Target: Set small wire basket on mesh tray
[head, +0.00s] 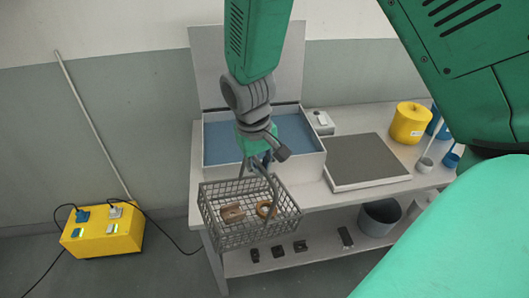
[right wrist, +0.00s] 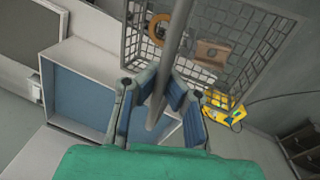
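The small wire basket (head: 250,228) hangs by its handle below my right gripper (head: 262,160), in front of the bench's front edge. It holds a brown block (head: 232,213) and an orange-brown ring (head: 266,209). In the right wrist view, the fingers (right wrist: 158,108) stand on both sides of the grey handle bar, and the basket (right wrist: 235,75) is beyond them. The mesh tray (head: 365,158), dark grey with a white rim, lies flat on the bench to the right of the basket, with nothing on it. My left gripper is not in view.
An open tank (head: 220,165) with a blue interior and raised lid stands behind the basket. A yellow container (head: 409,122) and blue cups are at the bench's right end. A grey bucket (head: 380,217) stands on the lower shelf. A yellow box (head: 103,231) with cables is on the floor.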

